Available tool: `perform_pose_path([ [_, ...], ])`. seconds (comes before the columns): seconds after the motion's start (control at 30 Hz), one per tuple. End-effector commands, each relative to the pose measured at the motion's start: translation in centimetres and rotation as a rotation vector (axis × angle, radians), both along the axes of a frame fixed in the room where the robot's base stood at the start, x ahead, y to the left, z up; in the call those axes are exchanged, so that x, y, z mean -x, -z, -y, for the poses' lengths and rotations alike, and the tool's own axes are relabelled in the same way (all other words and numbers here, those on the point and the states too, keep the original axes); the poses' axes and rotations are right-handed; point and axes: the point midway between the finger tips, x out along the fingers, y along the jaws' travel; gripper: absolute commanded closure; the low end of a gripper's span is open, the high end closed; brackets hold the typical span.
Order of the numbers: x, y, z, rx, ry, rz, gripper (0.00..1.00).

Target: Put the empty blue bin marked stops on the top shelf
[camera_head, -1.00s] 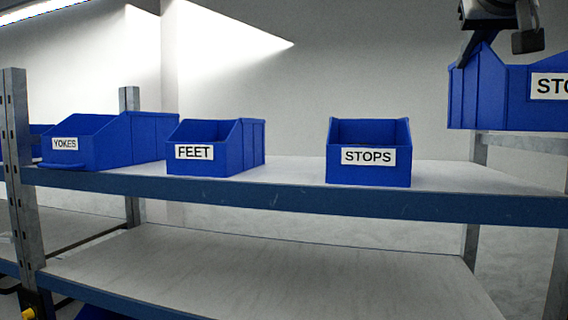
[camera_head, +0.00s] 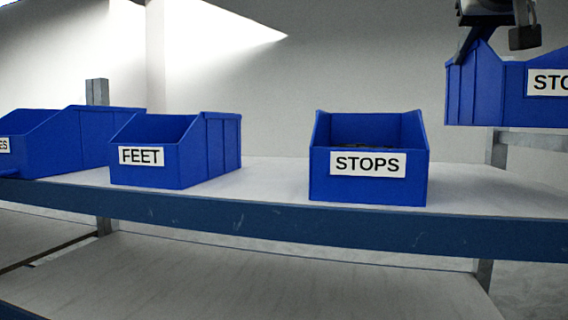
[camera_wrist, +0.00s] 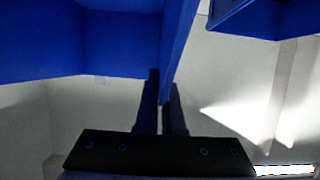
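My gripper (camera_head: 470,45) is at the upper right in the head view. It is shut on the wall of a blue bin (camera_head: 488,90) whose label reads "STO", the rest cut off by the picture edge. In the wrist view, my gripper's dark fingers (camera_wrist: 163,110) pinch the wall of this held bin (camera_wrist: 120,45); the part of it in view is bare. The held bin is in the air, above the level of the upper shelf (camera_head: 265,188) and to the right of a second STOPS bin (camera_head: 325,190). That second bin stands on the shelf with something brownish inside.
A FEET bin (camera_head: 185,168) and a partly cut-off bin with a label ending in "ES" (camera_head: 60,145) stand to the left on the same shelf. Shelf surface is bare right of the standing STOPS bin and between it and FEET. A lower shelf (camera_head: 250,280) looks empty.

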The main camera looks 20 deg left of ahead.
Motion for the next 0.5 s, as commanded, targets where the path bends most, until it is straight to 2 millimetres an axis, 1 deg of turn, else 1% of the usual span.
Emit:
perform_pose_path([
  [0.17, 0.1, -0.1, 0.0, 0.001, 0.0, 0.002, 1.0],
  [0.3, 0.1, 0.3, 0.0, 0.002, 0.0, 0.002, 1.0],
  [0.5, 0.1, 2.0, 0.0, 0.003, 0.001, -0.001, 1.0],
])
